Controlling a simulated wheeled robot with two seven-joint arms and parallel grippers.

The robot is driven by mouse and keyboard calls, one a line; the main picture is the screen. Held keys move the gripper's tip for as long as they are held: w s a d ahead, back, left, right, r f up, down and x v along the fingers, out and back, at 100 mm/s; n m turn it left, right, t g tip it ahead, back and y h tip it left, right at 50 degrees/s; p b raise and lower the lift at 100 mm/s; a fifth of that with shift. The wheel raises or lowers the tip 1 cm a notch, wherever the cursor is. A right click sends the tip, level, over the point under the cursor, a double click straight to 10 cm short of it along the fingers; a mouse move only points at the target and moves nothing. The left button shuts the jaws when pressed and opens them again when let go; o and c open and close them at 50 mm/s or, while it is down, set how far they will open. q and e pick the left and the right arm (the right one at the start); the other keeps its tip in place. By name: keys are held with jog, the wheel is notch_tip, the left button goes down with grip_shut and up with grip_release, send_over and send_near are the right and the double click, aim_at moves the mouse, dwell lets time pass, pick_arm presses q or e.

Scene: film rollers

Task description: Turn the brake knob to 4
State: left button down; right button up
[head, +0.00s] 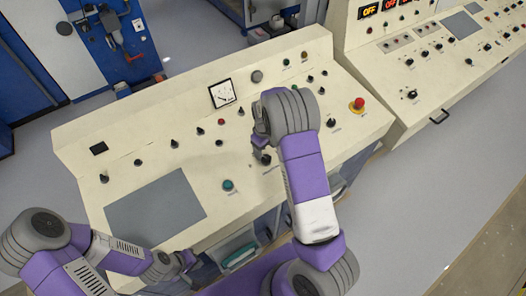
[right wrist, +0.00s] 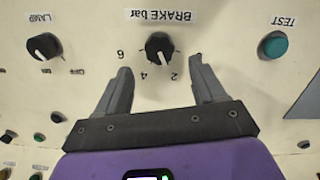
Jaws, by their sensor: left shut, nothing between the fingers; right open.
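The black brake knob (right wrist: 160,45) is on the cream panel under the upside-down label "BRAKE bar" in the right wrist view. The numbers 6, 4 and 2 are printed around it. A light pointer mark seems to lie on the side toward 4 and 2; its exact reading is too small to tell. My right gripper (right wrist: 162,88) is open, its fingertips to either side just short of the knob in the picture, not touching it. In the head view the knob (head: 266,160) is beside my right gripper (head: 261,143). My left gripper (head: 188,260) is shut and empty near the panel's front edge.
A teal TEST button (right wrist: 273,45) and a black LAMP knob (right wrist: 44,47) flank the brake knob. A grey flat plate (head: 155,213), a dial gauge (head: 222,94) and a red emergency button (head: 358,104) are on the same console. A second console stands to the right.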

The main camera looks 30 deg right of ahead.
aim_at(266, 157)
notch_tip(266, 157, down, 5)
jog(key=shift+f, duration=0.1)
jog(key=shift+s, duration=0.1)
jog(key=c, duration=1.1)
jog(key=shift+o, duration=0.2)
jog(key=shift+d, duration=0.1)
jog(key=shift+m, duration=0.4)
jog(key=m+b, duration=0.1)
jog(key=m, duration=0.2)
jog(key=shift+d+m+b, duration=0.1)
jog(key=shift+m+b, duration=0.2)
jog(key=shift+m, duration=0.1)
jog(key=m, duration=0.5)
jog(key=shift+d+y+b, duration=0.1)
jog(key=shift+y+b, duration=0.3)
